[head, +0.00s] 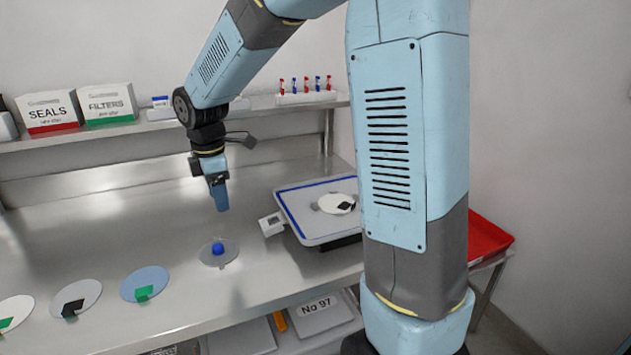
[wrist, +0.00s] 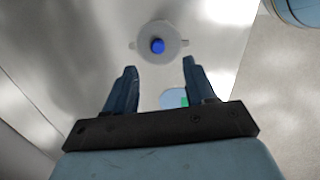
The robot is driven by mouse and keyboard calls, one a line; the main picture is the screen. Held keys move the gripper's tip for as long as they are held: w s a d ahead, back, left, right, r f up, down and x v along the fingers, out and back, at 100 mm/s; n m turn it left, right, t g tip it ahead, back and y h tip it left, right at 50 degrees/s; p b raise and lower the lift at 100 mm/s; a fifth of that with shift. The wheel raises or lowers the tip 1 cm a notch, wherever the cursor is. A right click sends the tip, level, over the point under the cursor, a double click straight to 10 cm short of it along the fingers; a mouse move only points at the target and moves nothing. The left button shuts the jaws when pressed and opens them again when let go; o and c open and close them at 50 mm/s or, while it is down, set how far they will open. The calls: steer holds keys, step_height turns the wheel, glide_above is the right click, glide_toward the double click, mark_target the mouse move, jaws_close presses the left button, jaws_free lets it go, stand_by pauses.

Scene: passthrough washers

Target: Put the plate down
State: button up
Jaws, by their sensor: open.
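My gripper (head: 221,207) points down above the steel bench, open, with nothing seen between its fingers; they also show in the wrist view (wrist: 158,66). A grey round plate (head: 207,256) with a blue knob (head: 218,248) lies on the bench, below and nearer the front edge than the fingertips. In the wrist view this plate (wrist: 143,42) is just beyond the fingertips, apart from them. A white disc (head: 328,201) with a black tab rests on the blue-edged white platform (head: 305,226) to the right. I cannot tell which disc the task means.
A blue disc (head: 157,276) with a green tab, a grey disc (head: 90,289) with a black tab and a white disc (head: 15,304) lie along the front left. A shelf (head: 165,124) runs behind. A red tray (head: 488,238) is at right. The bench behind the discs is clear.

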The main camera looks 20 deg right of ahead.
steer(key=s+d+r+m+t, duration=0.2)
steer(key=s+d+r+m, duration=0.3)
steer(key=s+d+m, duration=0.3)
steer(key=s+d+r+m+t, duration=0.3)
steer(key=s+d+r+m, duration=0.3)
steer(key=s+m, duration=0.5)
steer(key=s+d, duration=0.2)
steer(key=s, duration=0.2)
